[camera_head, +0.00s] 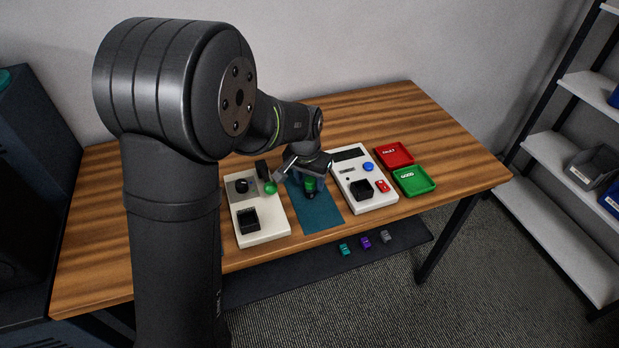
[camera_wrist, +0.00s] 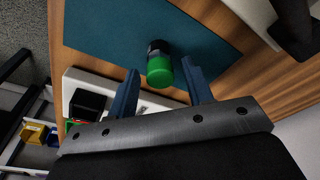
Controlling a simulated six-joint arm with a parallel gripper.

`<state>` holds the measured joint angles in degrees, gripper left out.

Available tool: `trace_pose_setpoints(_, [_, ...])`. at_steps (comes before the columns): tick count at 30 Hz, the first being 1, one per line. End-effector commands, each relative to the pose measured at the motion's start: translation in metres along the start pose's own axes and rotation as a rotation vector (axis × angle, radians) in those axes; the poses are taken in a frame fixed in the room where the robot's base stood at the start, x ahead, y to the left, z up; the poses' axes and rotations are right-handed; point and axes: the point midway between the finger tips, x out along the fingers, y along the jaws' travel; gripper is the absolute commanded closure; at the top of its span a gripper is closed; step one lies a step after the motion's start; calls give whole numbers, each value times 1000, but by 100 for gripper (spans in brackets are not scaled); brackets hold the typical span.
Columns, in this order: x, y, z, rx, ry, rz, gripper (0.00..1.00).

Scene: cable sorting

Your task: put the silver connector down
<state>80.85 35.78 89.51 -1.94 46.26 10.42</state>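My gripper (camera_head: 306,166) is over the teal mat (camera_head: 322,212) in the head view. In the wrist view its two blue-grey fingers (camera_wrist: 160,84) are apart, with a green and black cylinder (camera_wrist: 159,68) between or just beyond their tips. Gaps show on both sides of the cylinder, so the gripper looks open. The cylinder also shows under the gripper in the head view (camera_head: 309,185), by the mat. I cannot clearly pick out a silver connector; a small pale silvery patch (camera_wrist: 142,109) shows between the fingers, too small to identify.
A white panel (camera_head: 264,228) with a black box and a green ball-shaped part (camera_head: 270,188) stands left of the mat. Another white panel (camera_head: 374,203) stands right. Beyond it are a red tray (camera_head: 394,155) and a green tray (camera_head: 413,181). The mat's front is clear.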

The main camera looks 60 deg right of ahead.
Motion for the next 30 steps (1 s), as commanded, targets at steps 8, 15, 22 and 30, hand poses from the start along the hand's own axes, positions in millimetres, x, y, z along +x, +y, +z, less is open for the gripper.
trace_pose_setpoints(8, [-1,0,0,0,1,0,53])
trace_pose_setpoints(15, [-30,0,-1,0,5,-1,53])
trace_pose_setpoints(22, [-80,0,-1,0,4,-1,53])
trace_pose_setpoints(30, [-118,0,-1,0,1,0,53])
